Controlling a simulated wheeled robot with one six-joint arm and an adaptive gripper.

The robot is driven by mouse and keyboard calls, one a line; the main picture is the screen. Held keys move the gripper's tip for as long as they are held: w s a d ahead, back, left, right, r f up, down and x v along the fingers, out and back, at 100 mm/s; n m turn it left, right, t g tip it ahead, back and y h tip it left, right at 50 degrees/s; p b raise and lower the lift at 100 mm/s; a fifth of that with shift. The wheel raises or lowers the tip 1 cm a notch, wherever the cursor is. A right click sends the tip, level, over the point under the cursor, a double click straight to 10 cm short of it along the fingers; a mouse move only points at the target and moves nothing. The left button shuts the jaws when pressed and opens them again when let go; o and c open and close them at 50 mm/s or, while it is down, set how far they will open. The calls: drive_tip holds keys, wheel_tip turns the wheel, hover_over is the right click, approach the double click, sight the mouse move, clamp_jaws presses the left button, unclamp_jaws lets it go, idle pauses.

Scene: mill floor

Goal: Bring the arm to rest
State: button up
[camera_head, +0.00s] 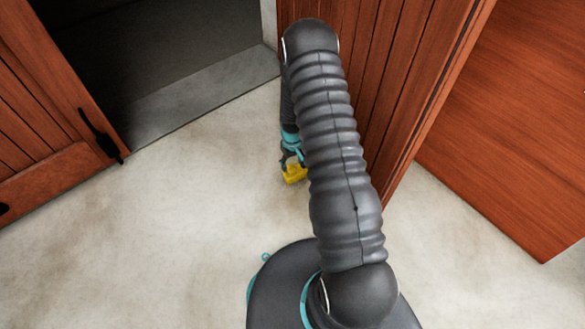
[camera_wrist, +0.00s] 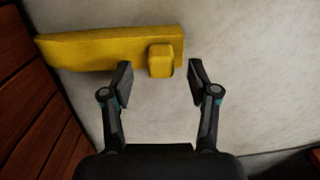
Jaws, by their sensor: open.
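My arm reaches out from my base toward the doorway and bends down at its far end. My gripper (camera_wrist: 160,82) is open in the wrist view, its two fingers apart with bare floor between them. A yellow block-like thing with a raised knob (camera_wrist: 110,47) lies just beyond the fingertips; the knob stands in front of the gap, nearer the left finger. The yellow thing (camera_head: 294,173) also shows on the floor below my gripper in the head view. I cannot tell whether a finger touches it.
A wooden door leaf (camera_head: 40,130) with a dark handle stands open at left. A dark doorway (camera_head: 150,45) with a grey sill lies ahead. A wooden door or panel (camera_head: 385,70) stands close right of my arm, with a wooden board (camera_head: 520,130) further right. The pale floor (camera_head: 150,240) at left is clear.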

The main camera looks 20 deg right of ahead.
wheel_tip(320, 180, up, 8)
idle(0.4)
drive_tip(key=s+a+m+g, duration=0.1)
drive_tip(key=s+g, duration=0.1)
drive_tip(key=s, duration=0.4)
drive_tip(key=s+a+r+t+p, duration=0.2)
drive_tip(key=s+r, duration=0.5)
drive_tip(key=r, duration=0.9)
drive_tip(key=s+a+r+t+p, duration=0.2)
drive_tip(key=s+r, duration=0.6)
drive_tip(key=r, duration=0.8)
drive_tip(key=s+a+r+t+p, duration=0.2)
drive_tip(key=s+r, duration=0.6)
drive_tip(key=r, duration=0.8)
drive_tip(key=shift+s+a+r+t, duration=0.15)
drive_tip(key=shift+a+r+t, duration=0.25)
drive_tip(key=shift+a+t, duration=0.6)
drive_tip(key=shift+a, duration=0.15)
